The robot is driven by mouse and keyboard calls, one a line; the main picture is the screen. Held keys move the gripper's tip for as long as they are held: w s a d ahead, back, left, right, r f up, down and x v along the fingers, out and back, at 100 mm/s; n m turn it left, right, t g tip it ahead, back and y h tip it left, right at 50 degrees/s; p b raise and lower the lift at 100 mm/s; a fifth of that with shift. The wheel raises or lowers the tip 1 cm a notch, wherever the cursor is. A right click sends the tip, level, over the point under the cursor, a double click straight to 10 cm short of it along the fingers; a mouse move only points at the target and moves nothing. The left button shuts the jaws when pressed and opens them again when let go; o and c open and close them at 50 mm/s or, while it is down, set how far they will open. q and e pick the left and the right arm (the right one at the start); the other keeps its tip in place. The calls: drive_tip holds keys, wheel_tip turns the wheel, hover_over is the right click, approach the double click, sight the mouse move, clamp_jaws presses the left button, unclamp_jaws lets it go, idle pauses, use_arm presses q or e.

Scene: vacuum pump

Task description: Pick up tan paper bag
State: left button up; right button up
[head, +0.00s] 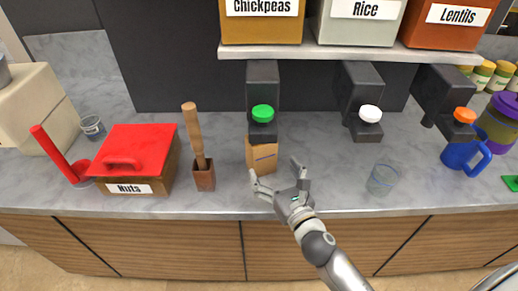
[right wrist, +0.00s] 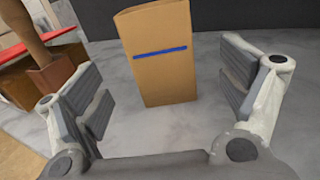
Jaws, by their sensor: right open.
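The tan paper bag (head: 262,157) stands upright on the grey counter, under the dispenser with the green knob. In the right wrist view the bag (right wrist: 160,75) shows a blue line across its front and stands ahead of the fingers. My right gripper (head: 279,176) is open just in front of the bag, with one finger toward each side of it. In the right wrist view the fingers (right wrist: 163,88) are wide apart with nothing between their pads. My left gripper is in neither view.
A wooden-handled tool in a brown holder (head: 204,177) stands left of the bag, near a red-lidded Nuts box (head: 138,165). A clear glass (head: 382,179) stands to the right. Dispensers with green (head: 262,113), white (head: 369,114) and orange (head: 464,115) knobs hang above the counter.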

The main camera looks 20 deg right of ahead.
sight(266, 159)
drive_tip(key=w, duration=0.2)
drive_tip(key=shift+w+a+r, duration=0.1)
drive_tip(key=shift+w+a, duration=0.05)
drive_tip(key=shift+w, duration=0.45)
drive_tip(key=shift+w+p, duration=0.3)
drive_tip(key=shift+p, duration=0.05)
drive_tip(key=w, duration=0.2)
drive_tip(key=w+p, duration=0.1)
drive_tip(key=shift+w+a, duration=0.25)
drive_tip(key=shift+w, duration=0.15)
drive_tip(key=shift+w+f, duration=0.2)
drive_tip(key=shift+w, duration=0.15)
drive_tip(key=shift+s, duration=0.1)
drive_tip(key=shift+c, duration=0.9)
drive_tip(key=c, duration=0.9)
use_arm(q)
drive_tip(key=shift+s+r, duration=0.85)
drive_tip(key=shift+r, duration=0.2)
